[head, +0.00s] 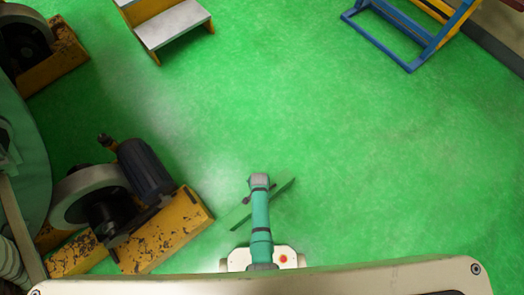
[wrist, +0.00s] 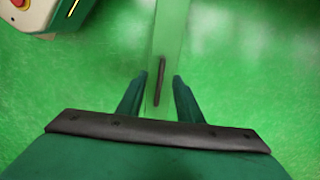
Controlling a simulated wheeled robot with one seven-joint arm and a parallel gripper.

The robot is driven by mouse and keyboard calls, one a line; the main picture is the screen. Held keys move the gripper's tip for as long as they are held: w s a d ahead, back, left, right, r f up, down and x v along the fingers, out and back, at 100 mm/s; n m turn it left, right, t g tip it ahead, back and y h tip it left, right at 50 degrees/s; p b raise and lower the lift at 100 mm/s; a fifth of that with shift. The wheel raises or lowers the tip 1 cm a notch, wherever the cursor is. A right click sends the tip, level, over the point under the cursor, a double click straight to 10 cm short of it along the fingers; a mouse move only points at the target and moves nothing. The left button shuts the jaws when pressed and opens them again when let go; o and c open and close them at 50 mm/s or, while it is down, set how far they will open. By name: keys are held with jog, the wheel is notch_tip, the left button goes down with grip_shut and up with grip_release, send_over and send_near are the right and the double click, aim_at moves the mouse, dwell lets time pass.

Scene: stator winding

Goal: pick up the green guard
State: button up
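The green guard (head: 239,215) is a long, narrow green bar lying slantwise on the green floor, partly covered by my arm in the head view. In the wrist view the guard (wrist: 171,30) runs down from the top edge, with a thin dark handle-like bar (wrist: 160,82) on it. My gripper (wrist: 159,77) is open, with one finger on each side of the dark bar. I see no contact between the fingers and it. The guard's lower end is hidden behind the gripper body.
A yellow stand with a roller and dark motor (head: 146,170) is left of the guard. A step stool (head: 172,22) stands at the top, and a blue frame (head: 412,40) at the top right. The floor right of the guard is clear.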

jog(key=shift+f, duration=1.85)
jog(key=shift+w+f, duration=0.15)
jog(key=shift+f, duration=1.05)
jog(key=shift+w+f, duration=0.15)
jog(key=shift+f, duration=1.05)
jog(key=shift+c, duration=0.4)
jog(key=shift+w, duration=0.15)
grip_shut()
